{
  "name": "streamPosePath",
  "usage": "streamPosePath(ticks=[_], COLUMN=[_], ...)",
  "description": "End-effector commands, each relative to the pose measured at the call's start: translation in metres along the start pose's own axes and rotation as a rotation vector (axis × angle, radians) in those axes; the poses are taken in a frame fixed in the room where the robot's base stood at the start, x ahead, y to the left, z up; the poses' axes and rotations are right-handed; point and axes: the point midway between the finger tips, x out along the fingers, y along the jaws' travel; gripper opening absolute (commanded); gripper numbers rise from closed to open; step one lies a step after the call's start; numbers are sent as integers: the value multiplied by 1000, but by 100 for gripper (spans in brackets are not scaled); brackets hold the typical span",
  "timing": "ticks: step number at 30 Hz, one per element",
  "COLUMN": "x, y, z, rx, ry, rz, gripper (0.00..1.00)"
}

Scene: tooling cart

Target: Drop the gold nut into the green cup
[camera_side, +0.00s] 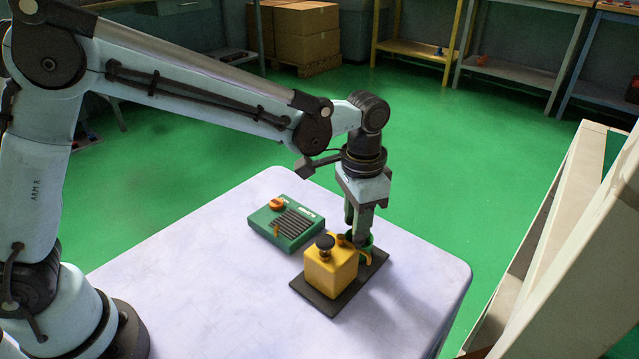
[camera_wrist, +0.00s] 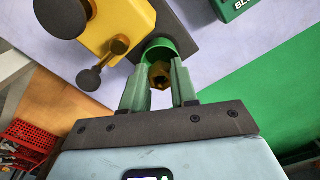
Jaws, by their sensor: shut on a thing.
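The gold nut (camera_wrist: 160,76) is held between the two green fingers of my gripper (camera_wrist: 160,82) in the wrist view. My gripper points down in the side view (camera_side: 360,228), and the nut cannot be made out clearly there. The green cup (camera_wrist: 157,47) is just beyond the fingertips in the wrist view, and the nut overlaps its near edge. In the side view the cup (camera_side: 365,243) is partly hidden by the fingers. I cannot tell whether the nut is above the cup's opening or inside its rim.
A yellow block (camera_side: 331,273) with a black knob (camera_side: 325,242) stands close beside the cup on a dark plate (camera_side: 322,302). A green box (camera_side: 286,224) with an orange knob lies behind it to the left. The white tabletop (camera_side: 205,275) is clear at left and front.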

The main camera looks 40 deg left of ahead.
Motion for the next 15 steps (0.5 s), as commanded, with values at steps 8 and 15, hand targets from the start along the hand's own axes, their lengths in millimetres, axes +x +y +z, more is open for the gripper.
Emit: streamPosePath(ticks=[8,15], x=[3,3], y=[0,0], z=[0,0], rx=[0,0], ry=[0,0], rz=[0,0], gripper=[0,51])
